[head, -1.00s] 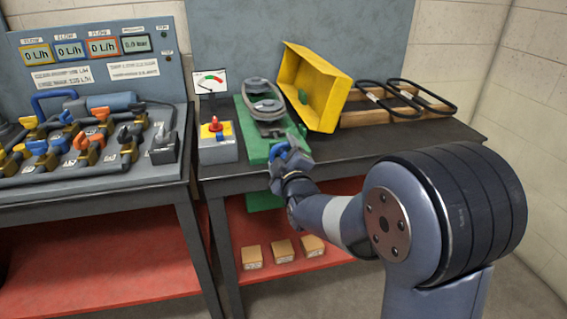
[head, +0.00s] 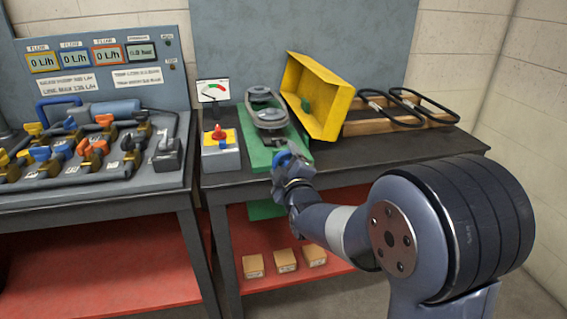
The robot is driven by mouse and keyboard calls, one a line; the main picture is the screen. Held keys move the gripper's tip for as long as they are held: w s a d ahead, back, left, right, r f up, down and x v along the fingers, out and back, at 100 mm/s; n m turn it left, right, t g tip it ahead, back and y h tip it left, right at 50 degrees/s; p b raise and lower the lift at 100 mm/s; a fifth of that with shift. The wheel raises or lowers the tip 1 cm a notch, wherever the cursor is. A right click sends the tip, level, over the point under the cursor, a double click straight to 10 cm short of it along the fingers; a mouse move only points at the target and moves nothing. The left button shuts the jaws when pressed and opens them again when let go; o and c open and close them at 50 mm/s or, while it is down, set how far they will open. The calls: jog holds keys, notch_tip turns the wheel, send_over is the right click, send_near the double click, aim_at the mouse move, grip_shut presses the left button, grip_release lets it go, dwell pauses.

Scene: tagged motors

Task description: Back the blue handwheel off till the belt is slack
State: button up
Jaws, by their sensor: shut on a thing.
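My gripper (head: 283,158) is at the near end of the green base plate (head: 257,157). It is shut on the blue handwheel (head: 279,153), of which only a small part shows past the jaws. A dark belt (head: 270,122) loops around two grey pulleys (head: 262,97) on the plate behind it. I cannot tell from here how tight the belt is. A small gauge (head: 213,89) with a coloured scale stands left of the pulleys; its needle is too small to read.
A yellow guard (head: 318,97) leans open right of the pulleys. A control box (head: 220,155) with a red switch stands left of the plate. Spare belts (head: 408,106) lie on a wooden rack (head: 395,124). A valve panel (head: 95,160) fills the left bench.

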jog(key=shift+d+f, duration=0.4)
jog(key=shift+f, duration=0.2)
jog(key=o, duration=1)
jog(key=shift+c, duration=0.2)
jog(key=shift+r, duration=0.4)
jog(key=b+v, duration=0.3)
jog(key=v, duration=0.9)
jog(key=shift+r, duration=0.4)
jog(key=shift+s+a, duration=0.1)
